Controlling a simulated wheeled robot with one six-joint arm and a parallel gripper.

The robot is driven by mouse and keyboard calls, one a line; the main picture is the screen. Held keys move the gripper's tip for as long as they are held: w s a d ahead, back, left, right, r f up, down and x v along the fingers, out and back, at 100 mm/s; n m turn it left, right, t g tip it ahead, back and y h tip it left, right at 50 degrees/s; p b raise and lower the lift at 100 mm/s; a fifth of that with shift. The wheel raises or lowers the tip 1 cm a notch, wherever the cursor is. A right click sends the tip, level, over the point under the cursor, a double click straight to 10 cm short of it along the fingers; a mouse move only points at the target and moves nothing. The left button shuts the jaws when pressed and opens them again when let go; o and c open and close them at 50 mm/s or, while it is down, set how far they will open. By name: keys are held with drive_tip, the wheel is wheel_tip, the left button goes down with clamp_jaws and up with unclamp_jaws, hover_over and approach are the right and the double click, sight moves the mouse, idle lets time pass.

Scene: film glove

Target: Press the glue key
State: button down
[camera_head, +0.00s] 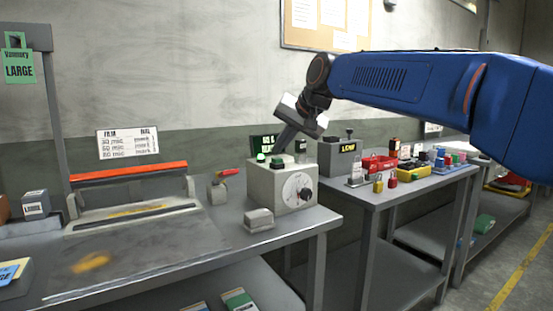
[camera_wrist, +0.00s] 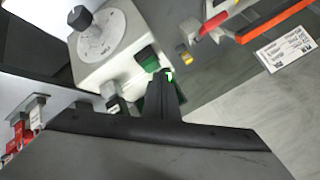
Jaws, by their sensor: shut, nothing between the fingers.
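A pale control box (camera_head: 283,190) with a dial on its front stands on the left bench. It carries a green key (camera_head: 262,158) and other small parts on top. I cannot read which one is the glue key. My gripper (camera_head: 281,148) is shut and empty, pointing down over the box top. In the wrist view my gripper (camera_wrist: 165,76) has its tip beside a bright green spot; I cannot tell whether it touches.
A green sign (camera_head: 264,142) stands behind the box. A grey block (camera_head: 258,219) sits in front. Padlocks (camera_head: 385,183) and a grey box (camera_head: 338,155) crowd the right bench.

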drive_tip(key=shift+f, duration=0.5)
idle(0.4)
drive_tip(key=shift+r, duration=0.6)
drive_tip(key=shift+r, duration=3)
